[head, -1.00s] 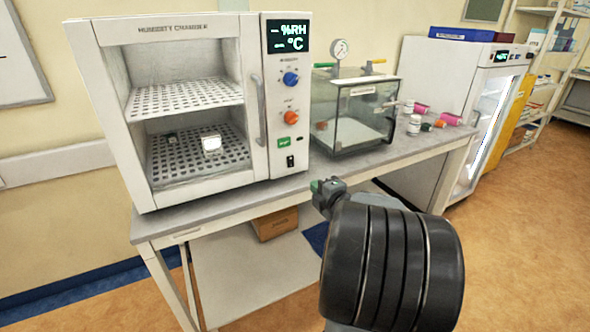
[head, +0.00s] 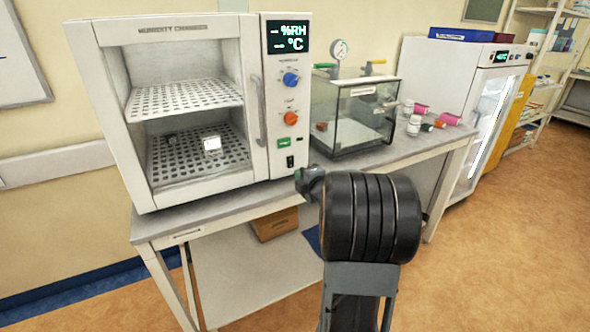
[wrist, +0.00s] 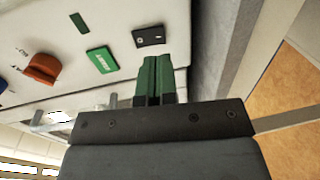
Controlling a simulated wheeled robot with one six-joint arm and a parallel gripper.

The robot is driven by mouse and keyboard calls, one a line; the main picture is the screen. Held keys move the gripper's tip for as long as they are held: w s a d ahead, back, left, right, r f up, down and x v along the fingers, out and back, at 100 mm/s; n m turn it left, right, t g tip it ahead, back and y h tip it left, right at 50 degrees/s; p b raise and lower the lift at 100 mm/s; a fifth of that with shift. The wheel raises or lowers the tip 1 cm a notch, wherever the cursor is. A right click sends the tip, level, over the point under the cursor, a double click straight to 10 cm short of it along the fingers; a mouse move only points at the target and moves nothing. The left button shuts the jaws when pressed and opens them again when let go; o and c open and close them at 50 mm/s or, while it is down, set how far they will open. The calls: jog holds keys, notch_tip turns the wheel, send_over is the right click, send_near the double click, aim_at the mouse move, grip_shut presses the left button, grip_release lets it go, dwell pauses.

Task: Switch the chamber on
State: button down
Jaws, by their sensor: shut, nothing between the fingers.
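The white humidity chamber (head: 185,28) stands on the bench, its display (head: 288,37) showing dashes beside %RH and °C. A black rocker switch (head: 290,161) sits low on its front panel, below a green label (head: 284,143). The wrist view shows the switch (wrist: 149,37) just ahead of the fingertips and the green label (wrist: 101,60) to its left. My gripper (head: 299,177) is just in front of the panel's lower right part. Its green fingers (wrist: 159,62) are shut and empty. I cannot tell whether they touch the panel.
A blue knob (head: 290,79) and an orange knob (head: 290,118) are above the switch. A handle (head: 258,110) runs beside the panel. A clear glass box (head: 362,122) with a gauge stands right of the chamber. Bottles and pink-capped items lie farther right on the bench (head: 400,153).

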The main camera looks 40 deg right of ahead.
aim_at(292, 167)
jog(key=shift+w+d+f, duration=0.15)
jog(key=shift+w, duration=1)
jog(key=shift+w+d+f, duration=0.1)
jog(key=shift+w+d, duration=0.05)
jog(key=shift+w, duration=1)
jog(key=shift+f, duration=0.1)
jog(key=shift+w+f+b, duration=0.1)
jog(key=shift+f+b, duration=0.2)
jog(key=shift+b, duration=0.45)
jog(key=shift+r, duration=0.35)
jog(key=shift+s+d+f, duration=0.1)
jog(key=shift+s+f, duration=0.1)
jog(key=shift+s, duration=0.1)
jog(key=s+a+f+b, duration=0.1)
jog(key=s+a+b, duration=0.1)
jog(key=s, duration=1.1)
jog(key=shift+f, duration=0.2)
